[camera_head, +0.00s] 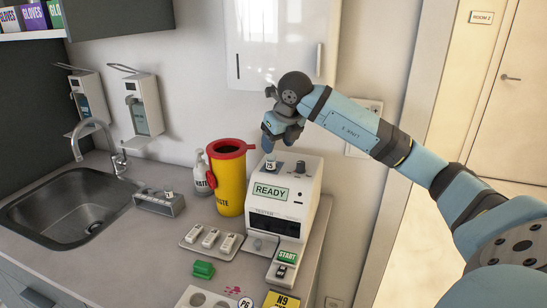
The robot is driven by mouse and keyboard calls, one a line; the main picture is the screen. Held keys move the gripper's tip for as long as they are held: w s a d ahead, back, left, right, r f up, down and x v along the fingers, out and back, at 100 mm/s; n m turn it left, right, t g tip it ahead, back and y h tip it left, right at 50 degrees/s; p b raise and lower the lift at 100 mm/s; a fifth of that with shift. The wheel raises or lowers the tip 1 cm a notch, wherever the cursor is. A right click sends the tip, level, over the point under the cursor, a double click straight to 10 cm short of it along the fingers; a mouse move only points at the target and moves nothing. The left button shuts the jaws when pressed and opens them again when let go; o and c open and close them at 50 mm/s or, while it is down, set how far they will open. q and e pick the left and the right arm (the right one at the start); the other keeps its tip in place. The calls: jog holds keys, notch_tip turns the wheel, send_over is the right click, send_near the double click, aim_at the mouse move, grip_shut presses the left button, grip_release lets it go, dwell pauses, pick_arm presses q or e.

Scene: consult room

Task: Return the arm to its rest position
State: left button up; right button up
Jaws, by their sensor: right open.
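My right arm reaches in from the right, in pale blue and dark grey. Its gripper (270,148) points down just above the top of the white tester (311,192). The jaws are open, though the arm's own parts partly hide them. A small vial-like piece (270,163) stands on the tester's top under the fingertips; I cannot tell whether they touch it. My left gripper is not in view.
A yellow waste bin (229,185) with a red rim stands left of the tester. A tray with several white cassettes (211,238), a green clip (203,270) and a grey rack (158,202) lie on the counter. The sink (65,205) is at left. A door (510,100) is at right.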

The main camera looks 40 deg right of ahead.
jog(key=v, duration=0.6)
jog(key=shift+s, duration=0.1)
dwell(0.5)
